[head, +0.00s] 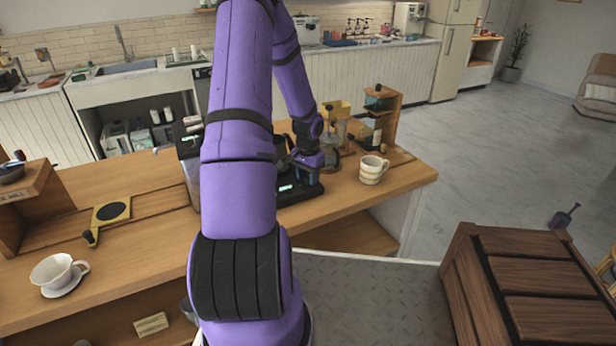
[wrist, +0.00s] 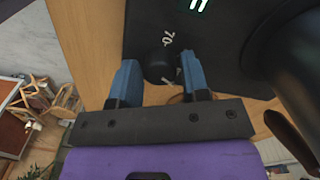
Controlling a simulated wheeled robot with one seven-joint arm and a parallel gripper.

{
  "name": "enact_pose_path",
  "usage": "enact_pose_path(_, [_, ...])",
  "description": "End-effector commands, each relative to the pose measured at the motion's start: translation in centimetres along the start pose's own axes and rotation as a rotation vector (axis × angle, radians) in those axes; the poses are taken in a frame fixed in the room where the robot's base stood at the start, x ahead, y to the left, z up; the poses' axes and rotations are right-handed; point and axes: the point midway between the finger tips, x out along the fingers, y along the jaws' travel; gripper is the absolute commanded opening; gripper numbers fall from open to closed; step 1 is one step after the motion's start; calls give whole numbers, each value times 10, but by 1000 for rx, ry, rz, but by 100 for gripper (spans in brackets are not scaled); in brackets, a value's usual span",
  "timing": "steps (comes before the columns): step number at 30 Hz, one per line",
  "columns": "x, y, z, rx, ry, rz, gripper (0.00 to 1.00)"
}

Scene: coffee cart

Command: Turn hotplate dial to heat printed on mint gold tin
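The hotplate (wrist: 225,30) is a flat black unit with a lit green display (head: 286,188); it stands on the cart top in the head view. Its round black dial (wrist: 158,66) shows in the wrist view, with a white "70" printed beside it and another mark partly hidden by a finger. My gripper (wrist: 161,72) has its two blue fingers apart, one on each side of the dial. A thin gap shows between the dial and the right finger; contact at the left finger is unclear. I cannot pick out the mint gold tin or its print for sure.
A dark round vessel (wrist: 295,60) stands close to the right of my fingers. In the head view, a striped cream mug (head: 372,169), a glass carafe (head: 329,152) and a wooden stand (head: 388,112) are near the hotplate. A white cup (head: 56,271) sits far left.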

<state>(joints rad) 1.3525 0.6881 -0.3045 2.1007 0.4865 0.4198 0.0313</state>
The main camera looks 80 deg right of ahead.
Motion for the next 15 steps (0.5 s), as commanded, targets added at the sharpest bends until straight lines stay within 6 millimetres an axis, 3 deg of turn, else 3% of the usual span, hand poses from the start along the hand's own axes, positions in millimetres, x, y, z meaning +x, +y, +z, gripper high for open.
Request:
enact_pose_path(2, [0,0,0,0,0,0,59])
enact_pose_path(11, [-1,0,0,-1,1,0,59])
enact_pose_path(15, [-13,-1,0,-3,3,-1,59])
